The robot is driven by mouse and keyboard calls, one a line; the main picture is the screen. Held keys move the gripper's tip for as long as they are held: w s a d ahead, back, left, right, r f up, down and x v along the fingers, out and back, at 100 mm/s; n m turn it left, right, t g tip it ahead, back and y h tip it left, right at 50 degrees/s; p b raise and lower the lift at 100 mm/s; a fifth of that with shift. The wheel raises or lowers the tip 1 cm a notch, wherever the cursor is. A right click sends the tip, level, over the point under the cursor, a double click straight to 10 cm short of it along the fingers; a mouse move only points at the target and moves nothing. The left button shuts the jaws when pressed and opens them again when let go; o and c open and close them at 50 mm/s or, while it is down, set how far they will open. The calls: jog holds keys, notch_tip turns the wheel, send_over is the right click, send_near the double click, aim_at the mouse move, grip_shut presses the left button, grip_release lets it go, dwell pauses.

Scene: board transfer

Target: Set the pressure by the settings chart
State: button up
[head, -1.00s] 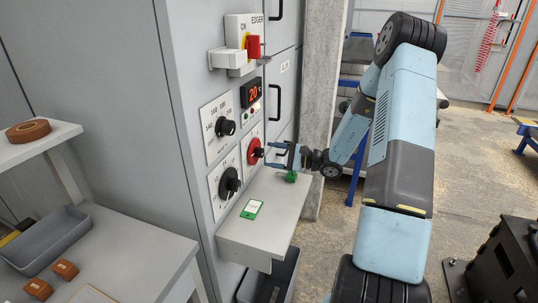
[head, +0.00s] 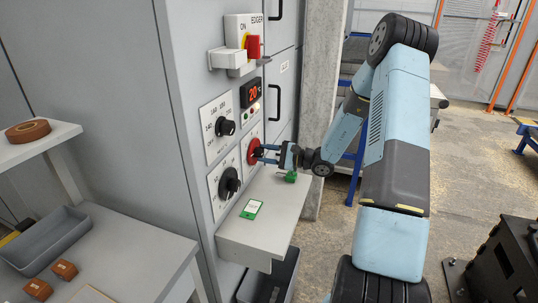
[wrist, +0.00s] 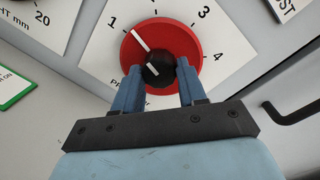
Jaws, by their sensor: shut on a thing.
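The red pressure dial (wrist: 185,42) sits on a white plate on the cabinet front, with a black knob (wrist: 160,70) at its centre. The numbers 1, 3 and 4 show around it. A white line on the red disc points up-left, towards just right of the 1. My gripper (wrist: 160,82) is shut on the knob, one finger on each side. In the head view my gripper (head: 262,154) reaches the red dial (head: 252,151) from the right. A green-edged card (head: 251,209) lies on the shelf below; its writing is too small to read.
Other black knobs sit above (head: 225,127) and below (head: 229,182) the red dial. A red digital display (head: 252,94) and a red-yellow switch (head: 252,46) are higher up. A green object (head: 291,177) lies on the grey shelf (head: 262,235) under my gripper.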

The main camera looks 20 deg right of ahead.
jog(key=shift+s+f, duration=0.1)
jog(key=shift+c, duration=1.4)
jog(key=shift+d, duration=0.35)
jog(key=shift+c, duration=0.3)
jog(key=shift+a, duration=0.3)
jog(key=shift+a+m+y, duration=0.15)
jog(key=shift+a+m, duration=0.05)
jog(key=shift+m, duration=1.3)
jog(key=shift+a+m+y, duration=0.15)
jog(key=shift+m, duration=1.35)
